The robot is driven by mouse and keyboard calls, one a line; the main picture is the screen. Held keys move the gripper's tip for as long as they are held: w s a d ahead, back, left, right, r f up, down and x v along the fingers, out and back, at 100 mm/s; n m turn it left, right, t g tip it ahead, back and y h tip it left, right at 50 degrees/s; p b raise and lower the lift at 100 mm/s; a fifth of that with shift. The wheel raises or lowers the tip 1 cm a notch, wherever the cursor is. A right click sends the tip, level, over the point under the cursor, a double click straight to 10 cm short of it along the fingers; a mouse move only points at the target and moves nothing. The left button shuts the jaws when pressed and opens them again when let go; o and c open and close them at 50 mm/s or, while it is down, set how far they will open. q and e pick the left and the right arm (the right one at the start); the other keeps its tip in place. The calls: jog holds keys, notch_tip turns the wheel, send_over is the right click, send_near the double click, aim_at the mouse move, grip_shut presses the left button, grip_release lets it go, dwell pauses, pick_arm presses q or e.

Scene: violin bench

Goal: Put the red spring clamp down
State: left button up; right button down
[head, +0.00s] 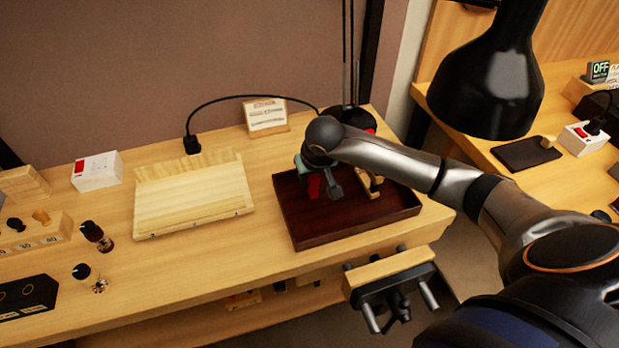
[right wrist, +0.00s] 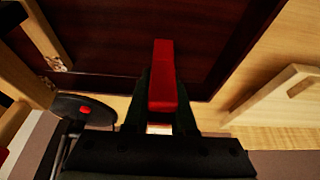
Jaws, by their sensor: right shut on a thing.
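The red spring clamp (right wrist: 163,70) is between the fingers of my right gripper (right wrist: 160,115) in the right wrist view. My right gripper is shut on the clamp. The tray also shows in the right wrist view (right wrist: 120,30), behind the clamp. I cannot tell whether the clamp touches the tray floor. My left gripper is not in view.
A wooden piece (head: 374,184) stands in the tray, right of my gripper. A pale wooden stand (head: 195,196) is left of the tray. A vise (head: 392,285) is at the bench's front edge. A black lamp shade (head: 490,85) hangs at the upper right. The tray's front right floor looks clear.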

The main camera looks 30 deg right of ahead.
aim_at(314, 187)
jog(key=shift+f, duration=0.35)
jog(key=shift+f, duration=0.15)
jog(key=c, duration=0.7)
grip_release()
jog(key=shift+c, duration=0.2)
jog(key=shift+r, duration=0.3)
jog(key=v, duration=0.7)
jog(key=shift+s+r, duration=0.1)
jog(key=shift+s, duration=0.05)
